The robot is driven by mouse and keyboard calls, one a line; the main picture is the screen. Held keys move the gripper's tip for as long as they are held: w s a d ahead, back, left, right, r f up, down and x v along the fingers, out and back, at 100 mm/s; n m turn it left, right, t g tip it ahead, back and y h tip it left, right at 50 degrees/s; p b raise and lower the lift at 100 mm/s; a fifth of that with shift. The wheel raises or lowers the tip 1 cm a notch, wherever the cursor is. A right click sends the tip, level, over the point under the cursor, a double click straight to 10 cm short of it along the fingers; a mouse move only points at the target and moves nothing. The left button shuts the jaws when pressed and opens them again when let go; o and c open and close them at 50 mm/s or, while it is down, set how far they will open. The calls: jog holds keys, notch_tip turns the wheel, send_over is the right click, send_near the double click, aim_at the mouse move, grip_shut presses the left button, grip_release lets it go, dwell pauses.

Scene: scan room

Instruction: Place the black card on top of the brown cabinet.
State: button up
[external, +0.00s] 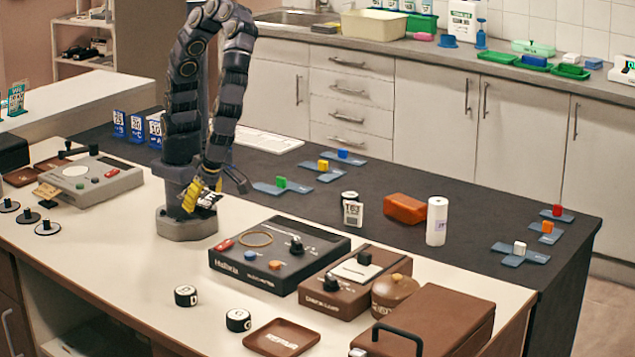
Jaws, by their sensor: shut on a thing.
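My gripper (207,194) is low over the worktop, just in front of my arm's base. It is shut on a small dark card with white patches (209,200), which I take to be the black card. The yellow part of the gripper and the card's small size hide its details. The brown cabinet (440,318), a brown box with a black handle at its front, stands at the lower right, well away from my gripper. The visible part of its top is bare.
A black device (300,243) with a ring and knobs, a brown device (330,300) and a brown round pot (395,292) stand between my gripper and the cabinet. A brown tray (282,337) and two black round pieces (186,296) lie in front.

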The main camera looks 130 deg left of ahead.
jog(key=w+d+f, duration=0.4)
jog(key=w+d, duration=0.1)
jog(key=w, duration=0.3)
send_over(215, 297)
jog(key=w, duration=0.1)
notch_tip(215, 297, down, 6)
jog(key=shift+w, duration=0.15)
jog(key=shift+f, duration=1.5)
jog(key=shift+f, duration=0.15)
jog(key=o, duration=1.2)
